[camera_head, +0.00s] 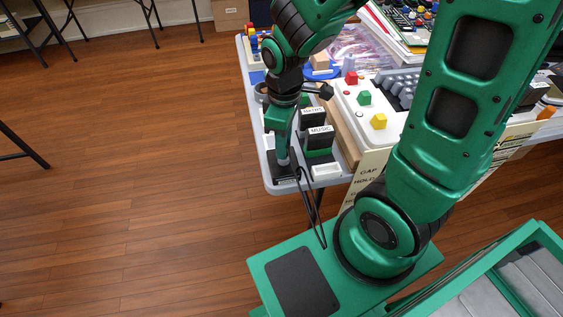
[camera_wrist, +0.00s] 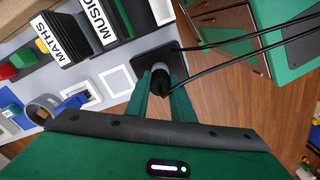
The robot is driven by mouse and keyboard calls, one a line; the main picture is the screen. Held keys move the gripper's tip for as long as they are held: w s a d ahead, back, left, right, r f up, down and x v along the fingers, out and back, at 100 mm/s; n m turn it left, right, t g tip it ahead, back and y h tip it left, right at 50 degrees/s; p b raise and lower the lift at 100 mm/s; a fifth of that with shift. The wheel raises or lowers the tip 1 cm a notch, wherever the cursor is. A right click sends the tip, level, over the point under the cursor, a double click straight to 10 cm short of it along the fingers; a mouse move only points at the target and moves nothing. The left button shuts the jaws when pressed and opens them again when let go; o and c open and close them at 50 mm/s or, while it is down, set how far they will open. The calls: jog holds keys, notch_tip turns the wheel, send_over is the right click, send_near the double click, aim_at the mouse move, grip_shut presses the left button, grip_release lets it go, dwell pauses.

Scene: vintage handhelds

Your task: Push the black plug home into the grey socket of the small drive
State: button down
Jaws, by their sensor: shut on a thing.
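My gripper (camera_wrist: 163,84) is shut on the black plug (camera_wrist: 160,85), with one green finger on each side of it. In the head view my gripper (camera_head: 283,160) points down at the near left corner of the table. The small drive (camera_wrist: 142,62), a flat black box, lies under the plug; its dark edge also shows in the head view (camera_head: 278,178). A grey ring, seemingly the socket (camera_wrist: 157,68), shows just beyond the plug. I cannot tell how deep the plug sits in it. Black cables run from here off to the right in the wrist view.
Dark cartridges labelled MATHS (camera_head: 312,118) and MUSIC (camera_head: 319,141) stand close beside my gripper. White square frames (camera_wrist: 119,80) lie next to the drive. A white board with coloured blocks (camera_head: 378,122) is to the right. The table edge (camera_head: 272,187) is very near.

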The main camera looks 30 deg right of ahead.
jog(key=shift+f, duration=0.35)
jog(key=c, duration=1.5)
grip_release()
jog(key=shift+c, duration=1.2)
jog(key=shift+r, duration=0.1)
jog(key=shift+r, duration=3.4)
